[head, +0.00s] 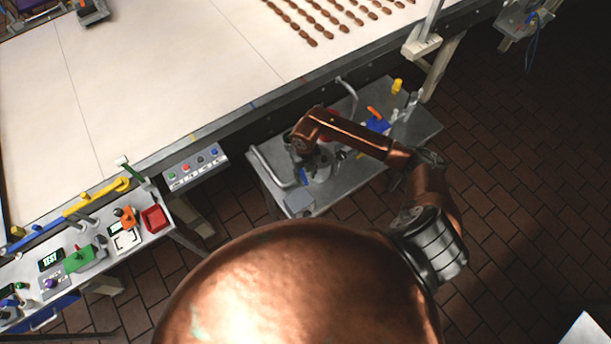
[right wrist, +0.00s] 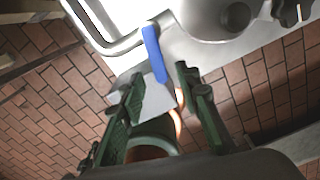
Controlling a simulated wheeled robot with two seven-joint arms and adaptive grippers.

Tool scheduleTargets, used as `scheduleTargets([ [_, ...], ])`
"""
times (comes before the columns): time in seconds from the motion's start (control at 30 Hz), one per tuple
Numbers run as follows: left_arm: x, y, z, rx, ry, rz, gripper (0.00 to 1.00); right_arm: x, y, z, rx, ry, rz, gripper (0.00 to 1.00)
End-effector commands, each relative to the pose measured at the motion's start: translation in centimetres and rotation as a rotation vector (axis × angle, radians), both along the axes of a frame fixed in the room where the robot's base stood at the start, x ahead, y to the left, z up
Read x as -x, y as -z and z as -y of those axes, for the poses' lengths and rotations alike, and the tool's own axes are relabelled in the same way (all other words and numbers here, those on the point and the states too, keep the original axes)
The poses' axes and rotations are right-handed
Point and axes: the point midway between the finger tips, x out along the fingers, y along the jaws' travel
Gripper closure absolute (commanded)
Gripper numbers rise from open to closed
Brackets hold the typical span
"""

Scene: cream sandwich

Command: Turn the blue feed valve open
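The blue feed valve shows as a long blue handle (right wrist: 153,50) in the right wrist view, beside a bent metal pipe. My right gripper (right wrist: 160,75) is open, with its two green-black fingers on either side of the handle's lower end in the picture. I see a gap on both sides, and cannot tell whether the fingers are level with the handle. In the head view my right gripper (head: 306,164) is over the left part of the steel side cart (head: 345,185); my arm mostly hides the blue handle there. My left gripper is not in view.
A rounded metal vessel (right wrist: 205,15) stands close to the handle. An orange handle (head: 374,113) and a yellow part (head: 397,86) are farther right on the cart. The pale conveyor belt (head: 180,60) runs behind. A bench with several tools is at left.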

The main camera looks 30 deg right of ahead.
Motion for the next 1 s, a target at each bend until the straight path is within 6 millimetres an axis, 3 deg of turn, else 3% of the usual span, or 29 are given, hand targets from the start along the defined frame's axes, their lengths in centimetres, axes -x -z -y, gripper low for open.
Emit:
scheduleTargets([
  [0.2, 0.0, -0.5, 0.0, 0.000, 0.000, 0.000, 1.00, 0.0, 1.9, -0.1, -0.002, 0.000, 0.000, 0.70],
  [0.5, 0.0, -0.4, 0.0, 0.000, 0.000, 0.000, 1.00, 0.0, 2.1, -0.1, -0.002, -0.001, 0.001, 0.70],
  [0.93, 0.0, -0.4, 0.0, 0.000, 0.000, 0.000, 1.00, 0.0, 2.0, -0.1, -0.002, -0.001, 0.001, 1.00],
  [1.0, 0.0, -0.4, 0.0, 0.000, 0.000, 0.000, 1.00, 0.0, 2.0, -0.1, -0.002, -0.001, 0.001, 1.00],
])
